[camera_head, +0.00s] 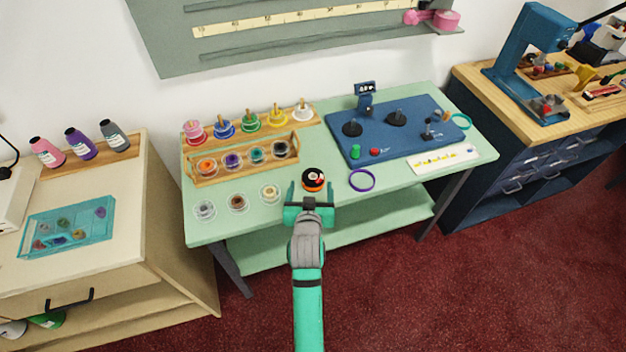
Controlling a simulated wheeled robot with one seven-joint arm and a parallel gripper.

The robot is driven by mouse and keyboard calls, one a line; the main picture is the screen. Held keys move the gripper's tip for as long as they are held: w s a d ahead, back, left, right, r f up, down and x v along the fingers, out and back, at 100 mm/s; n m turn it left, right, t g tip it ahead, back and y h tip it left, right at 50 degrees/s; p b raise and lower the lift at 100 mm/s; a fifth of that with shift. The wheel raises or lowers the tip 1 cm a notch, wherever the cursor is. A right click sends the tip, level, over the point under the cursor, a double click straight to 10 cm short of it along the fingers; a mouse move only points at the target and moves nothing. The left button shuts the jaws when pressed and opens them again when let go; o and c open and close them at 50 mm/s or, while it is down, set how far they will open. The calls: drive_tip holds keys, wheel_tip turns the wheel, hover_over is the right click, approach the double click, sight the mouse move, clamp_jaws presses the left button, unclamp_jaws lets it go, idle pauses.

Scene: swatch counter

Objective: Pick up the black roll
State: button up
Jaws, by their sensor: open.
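A black roll (309,174) with an orange-red part showing at its lower edge sits on the pale green counter (335,205), near the middle of its front half. My gripper (310,189) is open, with one finger to the left and one to the right just on the near side of the roll. The roll shows past the fingertips, and its near edge is close to the palm. I cannot tell whether the fingers touch it or how high they are above the counter.
Several spools stand left on a wooden rack (190,141) and in a wooden tray (200,180). Three more rolls lie left of my gripper.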

sight(313, 177)
drive_tip(key=shift+d+f+x, duration=0.1)
drive_tip(key=shift+d+x, duration=0.05)
drive_tip(key=shift+x, duration=1.65)
drive_tip(key=shift+d+f+x, duration=0.1)
drive_tip(key=shift+d+x, duration=0.05)
drive_tip(key=shift+x, duration=1.65)
drive_tip(key=c, duration=1.1)
